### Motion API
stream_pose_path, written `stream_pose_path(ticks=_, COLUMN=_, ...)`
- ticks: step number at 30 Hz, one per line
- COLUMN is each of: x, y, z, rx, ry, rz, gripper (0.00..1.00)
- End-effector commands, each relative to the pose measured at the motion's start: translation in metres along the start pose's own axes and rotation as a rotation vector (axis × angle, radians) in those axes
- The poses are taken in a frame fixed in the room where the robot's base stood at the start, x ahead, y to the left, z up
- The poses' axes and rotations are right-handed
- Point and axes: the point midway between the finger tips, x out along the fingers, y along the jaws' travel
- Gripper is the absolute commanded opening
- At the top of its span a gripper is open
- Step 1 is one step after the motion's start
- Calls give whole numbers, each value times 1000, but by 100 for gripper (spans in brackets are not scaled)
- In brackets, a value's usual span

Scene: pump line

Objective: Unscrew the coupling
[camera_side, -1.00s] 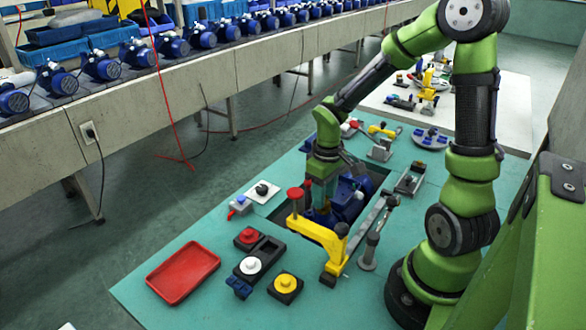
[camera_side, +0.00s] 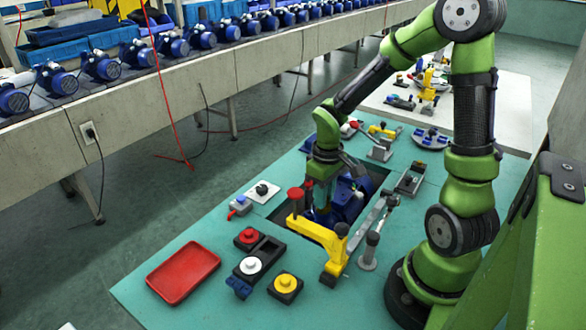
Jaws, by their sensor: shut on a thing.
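A blue pump (camera_side: 349,199) sits in the dark recess of the teal table. My gripper (camera_side: 319,203) points straight down at the left side of the pump. It is shut on a part there, at the place of the coupling. The fingertips and the coupling are small and mostly hidden by the gripper, the yellow clamp (camera_side: 328,238) and its red knob, so the thread cannot be made out.
The yellow clamp stands close in front of my gripper. A red tray (camera_side: 183,272), blocks with red, white and yellow discs (camera_side: 251,265) and a grey lever fixture (camera_side: 370,250) stand around the recess. A conveyor (camera_side: 150,95) with several pumps runs behind.

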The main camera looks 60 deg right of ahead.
Motion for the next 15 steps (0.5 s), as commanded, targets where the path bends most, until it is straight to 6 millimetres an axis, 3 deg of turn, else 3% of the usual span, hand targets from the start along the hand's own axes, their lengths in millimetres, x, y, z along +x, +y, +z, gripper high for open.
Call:
stream_pose_path(ticks=4, x=0, y=0, z=0, rx=-70, ry=0, rz=0, gripper=2)
stream_pose_path(ticks=15, x=0, y=0, z=0, rx=-567, ry=0, rz=0, gripper=2)
